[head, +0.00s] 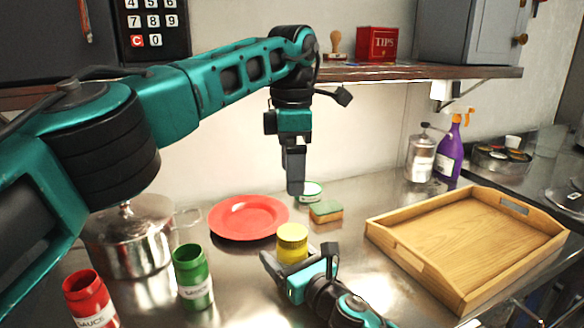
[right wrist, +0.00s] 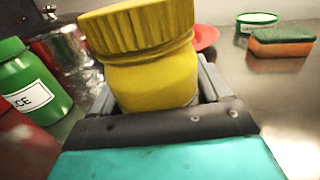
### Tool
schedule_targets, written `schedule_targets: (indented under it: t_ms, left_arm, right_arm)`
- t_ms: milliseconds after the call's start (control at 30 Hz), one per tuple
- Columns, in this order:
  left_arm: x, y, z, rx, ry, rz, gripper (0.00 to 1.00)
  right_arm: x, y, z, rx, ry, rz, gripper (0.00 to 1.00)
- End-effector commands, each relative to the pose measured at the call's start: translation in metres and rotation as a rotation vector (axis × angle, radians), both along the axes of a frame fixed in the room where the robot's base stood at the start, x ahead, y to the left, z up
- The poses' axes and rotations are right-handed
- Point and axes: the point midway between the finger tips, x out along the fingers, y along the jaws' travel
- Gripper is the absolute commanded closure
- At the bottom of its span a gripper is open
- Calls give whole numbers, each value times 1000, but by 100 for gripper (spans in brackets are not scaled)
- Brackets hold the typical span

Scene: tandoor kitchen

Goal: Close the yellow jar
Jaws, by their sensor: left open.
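The yellow jar (head: 291,250) stands upright on the steel counter in the head view. Its ribbed yellow lid (right wrist: 138,28) sits on top, with a narrow band of neck showing under it; I cannot tell whether it is tight. My right gripper (head: 298,268) is low at the counter, its fingers on either side of the jar body (right wrist: 152,82). In the right wrist view the body fills the space between the fingers. My left gripper (head: 294,178) is open and empty, pointing down, above and behind the jar in the picture.
Red (head: 90,300) and green (head: 192,277) sauce jars and a steel pot (head: 130,240) stand at left. A red plate (head: 248,217), sponge (head: 326,211) and small green-white tin (head: 310,191) lie behind the jar. A wooden tray (head: 400,258) is at right. A shelf (head: 420,72) hangs above.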

Motion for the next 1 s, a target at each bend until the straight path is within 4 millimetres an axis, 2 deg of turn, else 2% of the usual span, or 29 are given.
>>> schedule_targets:
  t_ms: [33, 200, 567, 767, 1000]
  left_arm:
    - [0, 0, 0, 0, 0, 0, 10]
    - [0, 0, 0, 0, 0, 1, 10]
    - [0, 0, 1, 0, 0, 1, 10]
    - [0, 0, 6, 0, 0, 1, 10]
    - [0, 0, 7, 0, 0, 1, 10]
  right_arm:
    - [0, 0, 0, 0, 0, 0, 18]
    - [0, 0, 0, 0, 0, 0, 2]
    - [-6, -4, 0, 0, 0, 0, 2]
    - [-31, -22, 0, -3, 1, 0, 2]
    - [-74, -50, -2, -3, 2, 1, 2]
